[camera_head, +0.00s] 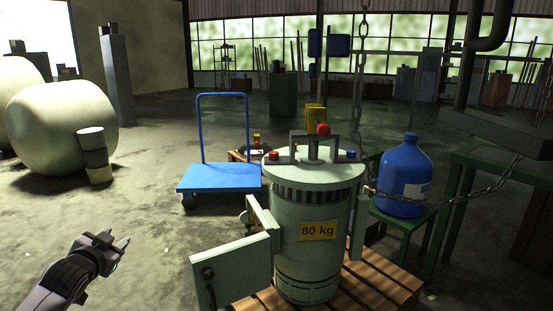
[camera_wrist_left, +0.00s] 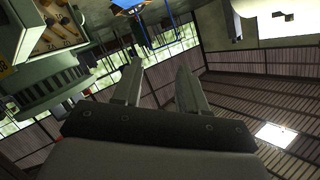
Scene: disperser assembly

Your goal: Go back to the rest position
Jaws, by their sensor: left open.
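My left gripper (camera_head: 122,243) is low at the left in the head view, over bare floor. It is clear of the disperser by a wide gap. In the left wrist view its two fingers (camera_wrist_left: 160,88) stand apart with nothing between them. The pale green disperser (camera_head: 312,225), with an "80 kg" label, stands upright on a wooden pallet (camera_head: 380,283). A pale green door or panel (camera_head: 232,272) sticks out at its left. The disperser also shows tilted at the left of the wrist view (camera_wrist_left: 45,88). My right gripper is not in view.
A blue trolley (camera_head: 218,178) stands behind the disperser to the left. A blue bottle (camera_head: 404,170) rests on a green stand at the right, with a chain (camera_head: 450,200) hanging across it. Large pale round tanks (camera_head: 62,125) stand at the far left. The floor around my left gripper is clear.

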